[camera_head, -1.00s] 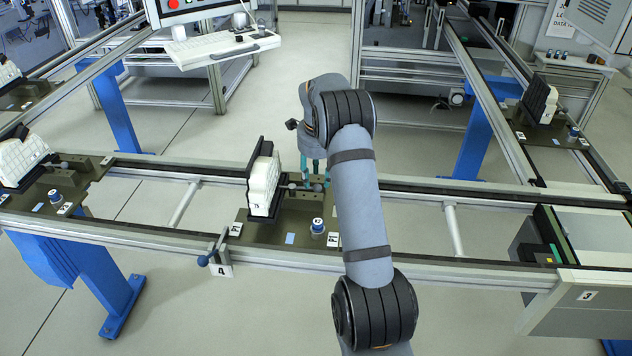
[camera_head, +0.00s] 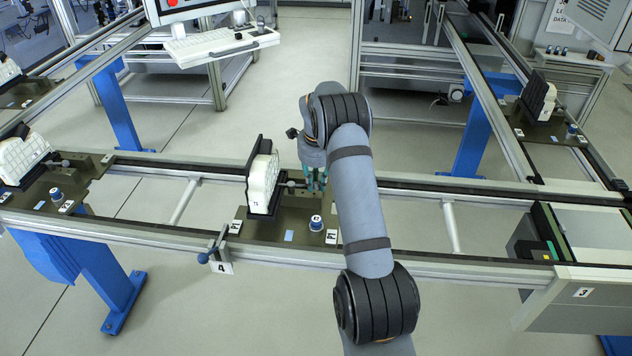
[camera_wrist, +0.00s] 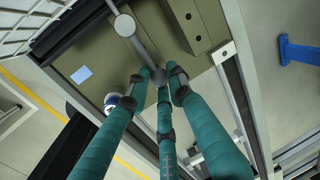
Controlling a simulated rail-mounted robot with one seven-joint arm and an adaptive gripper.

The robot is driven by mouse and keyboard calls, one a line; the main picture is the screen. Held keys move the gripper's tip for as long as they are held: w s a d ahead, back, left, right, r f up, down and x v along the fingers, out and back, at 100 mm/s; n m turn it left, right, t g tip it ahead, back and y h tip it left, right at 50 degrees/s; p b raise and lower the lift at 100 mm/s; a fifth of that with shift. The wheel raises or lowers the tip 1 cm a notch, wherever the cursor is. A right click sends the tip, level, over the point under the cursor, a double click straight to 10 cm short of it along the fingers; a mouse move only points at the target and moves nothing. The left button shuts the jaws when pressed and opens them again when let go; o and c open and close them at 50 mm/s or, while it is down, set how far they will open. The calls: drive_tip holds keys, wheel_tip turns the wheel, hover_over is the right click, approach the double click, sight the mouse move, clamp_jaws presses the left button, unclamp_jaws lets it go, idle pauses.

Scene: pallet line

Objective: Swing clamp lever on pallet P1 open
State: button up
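The middle pallet (camera_head: 262,231) lies on the near rail line; I cannot read a P1 mark on it. Its clamp lever (camera_head: 291,184) sticks out to the right from beside the white block (camera_head: 263,184), which stands against a dark upright plate. In the wrist view the grey lever (camera_wrist: 138,46) runs from a round disc to a ball end. My gripper (camera_head: 316,182) is at that ball end. In the wrist view its three teal fingers (camera_wrist: 159,78) converge around the ball and look shut on it. Part of the lever's end is hidden by the fingers.
A blue-and-white round knob (camera_head: 316,222) stands on the pallet's near side. Another pallet (camera_head: 48,190) with a white block is at the left.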

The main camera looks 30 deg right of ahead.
clamp_jaws()
idle(0.5)
